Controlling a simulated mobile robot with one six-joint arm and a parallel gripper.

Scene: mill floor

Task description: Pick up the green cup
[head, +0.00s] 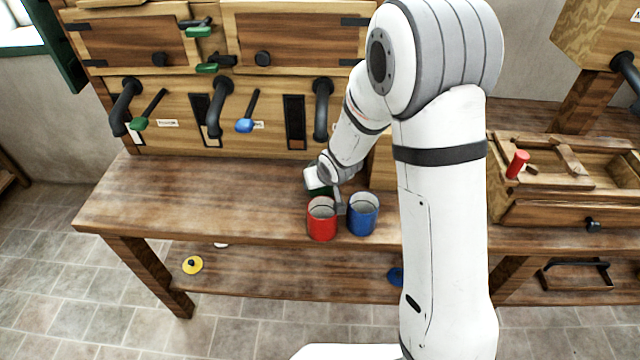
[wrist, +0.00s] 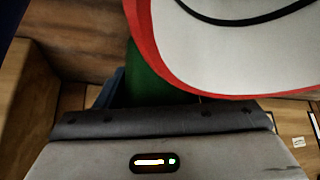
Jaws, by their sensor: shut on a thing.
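The green cup (head: 312,188) has a pale inside and is on the wooden bench, partly hidden behind my wrist. My gripper (head: 338,196) is down among the cups and shut on the green cup; its fingertips are mostly hidden. In the wrist view a green wall (wrist: 150,82) shows just past the grey gripper body, partly covered by a close red rim. The red cup (head: 322,226) stands upright in front, and its white inside and rim (wrist: 146,40) fill the upper right of the wrist view. The blue cup (head: 363,219) stands to the right of the red one.
The bench top (head: 190,205) is clear on the left. Black handles (head: 216,108) and a blue-tipped lever (head: 245,124) stick out from the cabinet behind. A yellow lid (head: 192,265) lies on the lower shelf. A wooden box (head: 560,210) stands at the right.

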